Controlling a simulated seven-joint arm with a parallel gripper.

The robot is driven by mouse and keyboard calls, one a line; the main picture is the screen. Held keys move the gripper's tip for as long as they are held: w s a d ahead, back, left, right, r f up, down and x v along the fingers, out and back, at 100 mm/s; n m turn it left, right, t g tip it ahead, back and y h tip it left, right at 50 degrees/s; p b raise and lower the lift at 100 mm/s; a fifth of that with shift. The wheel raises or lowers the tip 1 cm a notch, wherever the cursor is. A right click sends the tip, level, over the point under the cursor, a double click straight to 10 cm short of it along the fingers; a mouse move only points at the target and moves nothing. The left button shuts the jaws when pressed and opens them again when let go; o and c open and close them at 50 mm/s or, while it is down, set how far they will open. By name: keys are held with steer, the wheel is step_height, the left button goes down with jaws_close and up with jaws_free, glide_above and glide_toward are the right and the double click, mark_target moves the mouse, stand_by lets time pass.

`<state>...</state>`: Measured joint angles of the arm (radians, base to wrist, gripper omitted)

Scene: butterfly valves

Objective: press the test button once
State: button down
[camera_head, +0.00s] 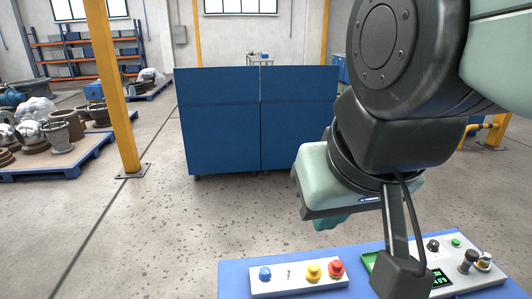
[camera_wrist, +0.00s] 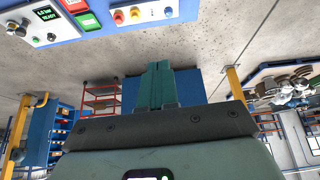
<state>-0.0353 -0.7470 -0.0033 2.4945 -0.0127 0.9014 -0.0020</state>
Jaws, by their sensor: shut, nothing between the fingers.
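A white button box (camera_head: 300,285) lies on the blue bench top (camera_head: 235,275). It carries a blue button (camera_head: 265,273), a small toggle, a yellow button (camera_head: 313,271) and a red button (camera_head: 336,268). To its right is a white control panel (camera_head: 465,268) with a green display, a green button (camera_head: 456,243) and dark knobs. No label tells me which is the test button. My gripper (camera_head: 331,223) is shut and empty, apart from all buttons. In the wrist view its teal fingers (camera_wrist: 160,66) are together; the button box (camera_wrist: 150,12) and panel (camera_wrist: 30,25) show at the top.
A red and green unit (camera_wrist: 82,16) sits between panel and box; my wrist partly hides it in the head view. Blue partition screens (camera_head: 220,125) stand behind the bench, and a yellow post (camera_head: 113,90) stands left. The floor before the screens is clear.

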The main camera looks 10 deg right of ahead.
stand_by(0.3)
steer(key=w+d+r+h, duration=0.1)
steer(key=w+d, duration=0.6)
steer(key=w, duration=0.4)
steer(key=w+d+h, duration=0.1)
steer(key=w+d, duration=0.6)
steer(key=w, duration=0.4)
steer(key=w+d+f+t+h, duration=0.1)
steer(key=w+d+f, duration=0.35)
steer(key=d, duration=0.45)
steer(key=w+d+f+h, duration=0.1)
steer(key=w+d+f, duration=0.2)
steer(key=w+d, duration=0.35)
steer(key=s+d+f+h, duration=0.1)
steer(key=s+d+f, duration=0.1)
steer(key=d+f, duration=0.5)
steer(key=s+d+f+h, duration=0.1)
steer(key=s+d+f, duration=0.2)
steer(key=d+f, duration=0.5)
steer(key=s+d+f+m, duration=0.1)
steer(key=s+d+f, duration=0.2)
steer(key=d+f, duration=0.5)
steer(key=d, duration=0.8)
steer(key=shift+d+f+h, duration=0.2)
steer(key=shift+d+h, duration=0.1)
steer(key=shift+h, duration=0.1)
